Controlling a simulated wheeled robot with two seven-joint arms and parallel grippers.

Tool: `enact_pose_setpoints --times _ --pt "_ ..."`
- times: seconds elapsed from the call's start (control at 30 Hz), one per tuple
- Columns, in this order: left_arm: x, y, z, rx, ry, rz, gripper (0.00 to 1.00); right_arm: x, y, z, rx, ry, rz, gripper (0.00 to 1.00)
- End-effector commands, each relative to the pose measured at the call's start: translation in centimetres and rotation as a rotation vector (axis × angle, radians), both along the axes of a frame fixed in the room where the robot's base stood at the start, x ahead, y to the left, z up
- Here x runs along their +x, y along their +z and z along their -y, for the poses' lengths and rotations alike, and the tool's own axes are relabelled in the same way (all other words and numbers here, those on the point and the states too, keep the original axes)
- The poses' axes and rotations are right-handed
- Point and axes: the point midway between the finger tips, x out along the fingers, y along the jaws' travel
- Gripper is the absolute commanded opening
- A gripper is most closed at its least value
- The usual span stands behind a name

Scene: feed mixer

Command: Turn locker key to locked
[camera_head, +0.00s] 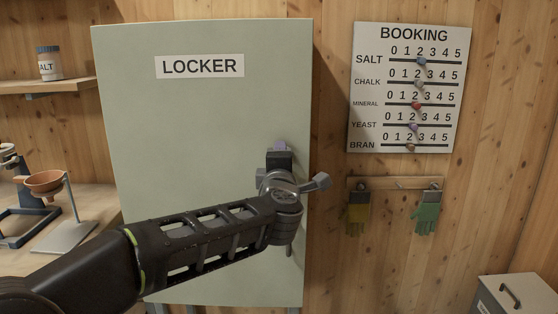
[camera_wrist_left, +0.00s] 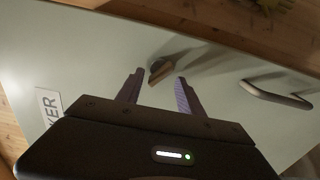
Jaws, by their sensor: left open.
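The locker (camera_head: 170,130) is a pale green cabinet with a shut door and a LOCKER sign (camera_head: 199,66). My left gripper (camera_head: 280,147) is at the right side of the door, covering the lock area in the head view. In the left wrist view the brownish locker key (camera_wrist_left: 160,73) stands out from the door. My left gripper (camera_wrist_left: 160,80) is open there, one purple finger on each side of the key near the fingertips. The fingers look apart from the key; I cannot tell the exact depth. My right gripper is not in view.
A door handle (camera_wrist_left: 276,95) lies beside the key in the wrist view. In the head view a booking board (camera_head: 405,90) and hanging gloves (camera_head: 427,215) are on the wall to the right. A bench (camera_head: 100,205) with a funnel stand (camera_head: 62,205) is at left.

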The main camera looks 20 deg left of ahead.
Motion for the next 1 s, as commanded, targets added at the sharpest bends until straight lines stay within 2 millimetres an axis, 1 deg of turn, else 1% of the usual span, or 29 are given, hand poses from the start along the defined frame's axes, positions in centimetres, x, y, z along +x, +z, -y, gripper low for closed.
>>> enact_pose_setpoints --times 0.23,0.33,0.47,0.7,0.8,0.9,1.0 --pt "-0.1 0.1 -0.3 -0.001 0.006 0.002 0.45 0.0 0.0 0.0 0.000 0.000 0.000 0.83" --pt "-0.5 0.1 -0.2 -0.001 0.006 0.002 0.45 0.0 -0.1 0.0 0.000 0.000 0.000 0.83" --pt "-2.0 0.1 0.2 -0.001 0.005 0.003 0.45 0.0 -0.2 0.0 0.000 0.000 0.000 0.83" --pt "-5.8 0.1 1.3 0.000 0.002 0.003 0.45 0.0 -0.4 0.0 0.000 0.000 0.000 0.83" --pt "-6.9 0.1 1.7 0.000 0.001 0.002 0.45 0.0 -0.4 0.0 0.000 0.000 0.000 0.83" --pt "-7.5 0.1 1.8 -0.001 0.002 0.001 0.45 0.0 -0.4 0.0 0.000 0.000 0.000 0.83" --pt "-7.6 0.0 1.9 0.000 0.002 0.001 0.45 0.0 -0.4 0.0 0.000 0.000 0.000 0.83"
